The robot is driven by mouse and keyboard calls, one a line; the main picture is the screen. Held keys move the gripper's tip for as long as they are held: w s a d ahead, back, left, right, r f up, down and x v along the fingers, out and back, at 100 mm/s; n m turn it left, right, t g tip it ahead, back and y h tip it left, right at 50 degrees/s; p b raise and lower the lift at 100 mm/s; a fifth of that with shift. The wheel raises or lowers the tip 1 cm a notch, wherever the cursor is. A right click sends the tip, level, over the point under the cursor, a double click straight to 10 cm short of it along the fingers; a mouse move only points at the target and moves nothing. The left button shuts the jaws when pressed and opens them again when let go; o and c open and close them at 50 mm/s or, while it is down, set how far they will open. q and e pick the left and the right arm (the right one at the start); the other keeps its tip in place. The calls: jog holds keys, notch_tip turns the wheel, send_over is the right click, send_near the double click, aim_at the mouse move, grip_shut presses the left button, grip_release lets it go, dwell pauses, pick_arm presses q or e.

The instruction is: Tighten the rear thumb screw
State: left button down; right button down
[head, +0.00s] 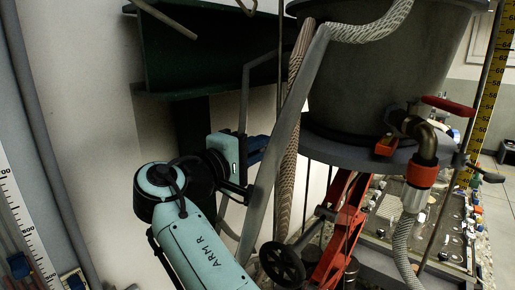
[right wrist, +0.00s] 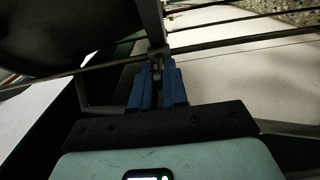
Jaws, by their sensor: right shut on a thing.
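My right gripper (head: 257,143) reaches in behind a grey sloping bar in the head view, its blue fingers partly hidden. In the right wrist view its two blue fingers (right wrist: 158,78) are shut on a small dark piece, the thumb screw (right wrist: 157,63), at a clamp on a thin rod. The screw's head is mostly covered by the fingers and dark, so I cannot tell how far it is turned. The screw is hidden in the head view. My left gripper is not in view.
A large grey tank (head: 375,75) stands at upper right, with a brass elbow valve (head: 425,140) and a pale braided hose (head: 403,243). A grey sloping bar (head: 275,150) and a brown braided hose (head: 291,130) pass close by my gripper. A red frame (head: 342,232) and black handwheel (head: 282,264) are below.

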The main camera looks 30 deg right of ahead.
jog(key=c, duration=1.2)
grip_release()
jog(key=shift+c, duration=0.2)
jog(key=v, duration=1.3)
jog(key=shift+a, duration=0.2)
jog(key=shift+s, duration=0.1)
